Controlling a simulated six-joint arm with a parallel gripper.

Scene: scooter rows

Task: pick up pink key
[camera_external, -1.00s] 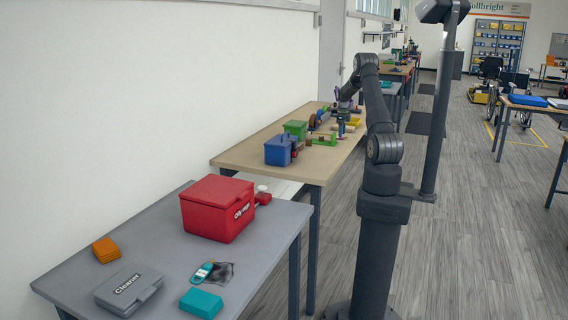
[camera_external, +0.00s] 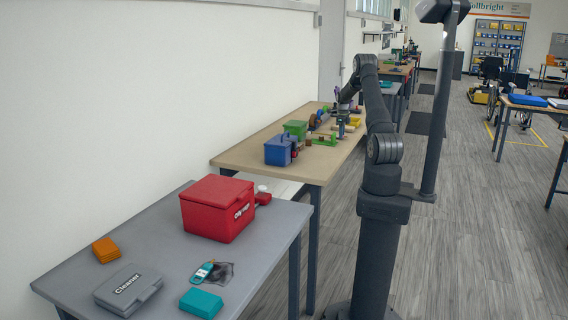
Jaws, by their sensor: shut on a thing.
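My gripper (camera_external: 341,126) is small and far off, over the right part of the tan table (camera_external: 240,155). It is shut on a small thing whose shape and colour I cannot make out. I cannot pick out the pink key for certain; the gripper and the clutter around it may hide it. A green holder (camera_external: 325,140) and a yellow piece (camera_external: 354,122) are close beside the gripper in the picture.
A blue bin (camera_external: 279,151) and a green bin (camera_external: 295,129) stand left of the gripper. The grey table nearer the camera holds a red box (camera_external: 212,211), a grey Cleaner case (camera_external: 128,290), an orange block (camera_external: 105,250) and a teal box (camera_external: 201,303).

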